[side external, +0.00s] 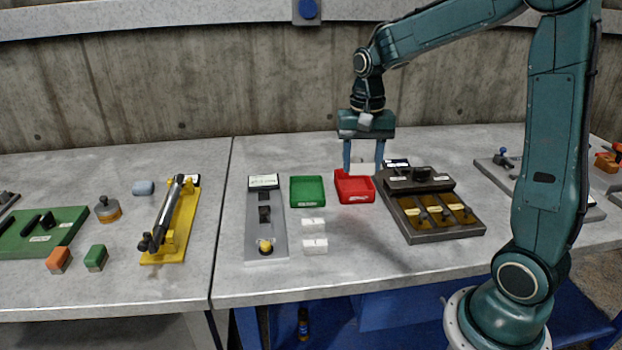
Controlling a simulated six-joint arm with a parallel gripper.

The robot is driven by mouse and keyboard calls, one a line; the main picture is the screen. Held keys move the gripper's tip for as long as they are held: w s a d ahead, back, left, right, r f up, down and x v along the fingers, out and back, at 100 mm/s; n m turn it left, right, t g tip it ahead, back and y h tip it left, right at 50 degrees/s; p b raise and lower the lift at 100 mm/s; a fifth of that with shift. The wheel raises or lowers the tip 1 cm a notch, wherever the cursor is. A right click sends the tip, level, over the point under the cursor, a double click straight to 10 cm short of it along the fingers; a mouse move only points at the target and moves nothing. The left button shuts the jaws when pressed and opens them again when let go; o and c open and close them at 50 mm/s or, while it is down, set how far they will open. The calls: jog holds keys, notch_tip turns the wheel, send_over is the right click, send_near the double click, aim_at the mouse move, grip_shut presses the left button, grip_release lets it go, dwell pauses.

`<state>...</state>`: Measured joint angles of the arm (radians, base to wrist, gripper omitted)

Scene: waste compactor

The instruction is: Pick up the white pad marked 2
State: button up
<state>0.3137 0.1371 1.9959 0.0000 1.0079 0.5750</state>
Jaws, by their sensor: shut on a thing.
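My gripper (364,168) is above the back edge of the red tray (355,197). It is shut on a white pad (362,169), which sits between its two fingers. Two more white pads lie on the table in front of the green tray (307,202): one farther back (313,226) and one nearer (315,247). The marks on all the pads are too small to read, so I cannot tell which one is marked 2.
A grey panel with a yellow knob (265,247) lies left of the trays. A dark fixture with brass-coloured slots (418,237) stands close to the right of the red tray. A yellow stand (157,257) is farther left. The table's front strip is clear.

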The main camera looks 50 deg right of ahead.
jog(key=shift+r, duration=0.95)
